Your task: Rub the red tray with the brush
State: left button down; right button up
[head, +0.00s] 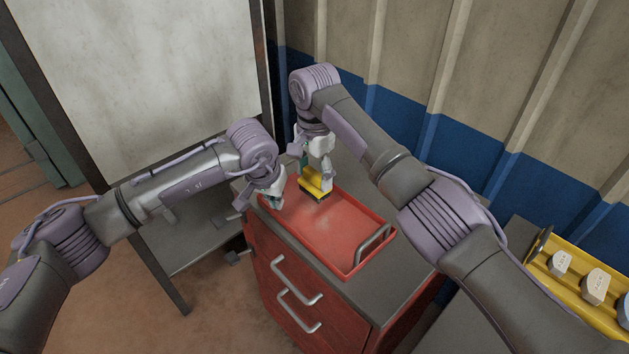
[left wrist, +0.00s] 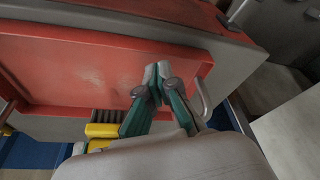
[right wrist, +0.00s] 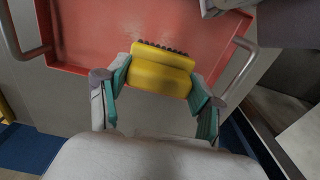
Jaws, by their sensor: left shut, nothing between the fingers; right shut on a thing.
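The red tray (head: 338,231) lies on top of the red drawer cabinet, with a pale smudge on its floor. It also shows in the left wrist view (left wrist: 110,75) and the right wrist view (right wrist: 95,35). My right gripper (head: 316,178) is shut on the yellow brush (right wrist: 160,72) and holds it over the far part of the tray, dark bristles facing the tray. I cannot tell whether the bristles touch it. The brush also shows in the head view (head: 314,185). My left gripper (left wrist: 157,75) is shut and empty, over the tray's far left end.
The tray has metal handles (head: 373,245) at its ends. The cabinet (head: 290,290) has drawer handles in front. A ribbed wall (head: 480,150) stands behind. A yellow holder (head: 575,290) with several grey pieces is at the right. A whiteboard-like panel (head: 150,70) stands at the left.

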jog(key=shift+r, duration=0.2)
pick_arm(q)
jog(key=shift+r, duration=0.5)
pick_arm(e)
jog(key=shift+r, duration=0.15)
jog(key=shift+r+p, duration=0.7)
jog(key=shift+p, duration=0.2)
pick_arm(q)
notch_tip(320, 180, up, 5)
